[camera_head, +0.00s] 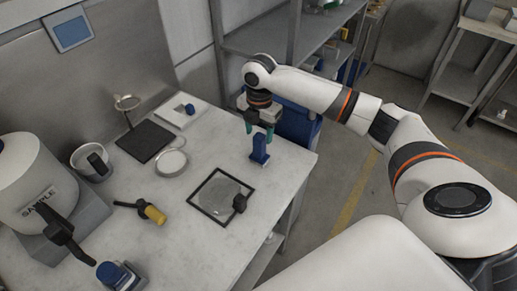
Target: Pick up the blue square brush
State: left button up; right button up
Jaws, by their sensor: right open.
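My right gripper (259,130) hangs over the table's far right part, with teal fingers pointing down and apart. A blue block-shaped object (260,150), which looks like the blue square brush, stands on the table just below and between the fingertips. I cannot tell whether the fingers touch it. Its top is close to the fingers. My left gripper is not in view.
The white table (220,150) also holds a black-framed glass plate (208,204), a yellow-handled tool (153,214), a round dish (171,162), a dark stand base (145,140), a SAMPLE vessel (30,180) and another blue-topped object (112,273). Shelves (262,38) stand behind.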

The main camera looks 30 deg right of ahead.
aim_at(260, 147)
jog(key=shift+f, duration=0.9)
notch_tip(260, 147, down, 4)
jog(key=shift+w+d+f+p, duration=0.1)
jog(key=shift+p, duration=1.05)
jog(key=shift+f, duration=0.6)
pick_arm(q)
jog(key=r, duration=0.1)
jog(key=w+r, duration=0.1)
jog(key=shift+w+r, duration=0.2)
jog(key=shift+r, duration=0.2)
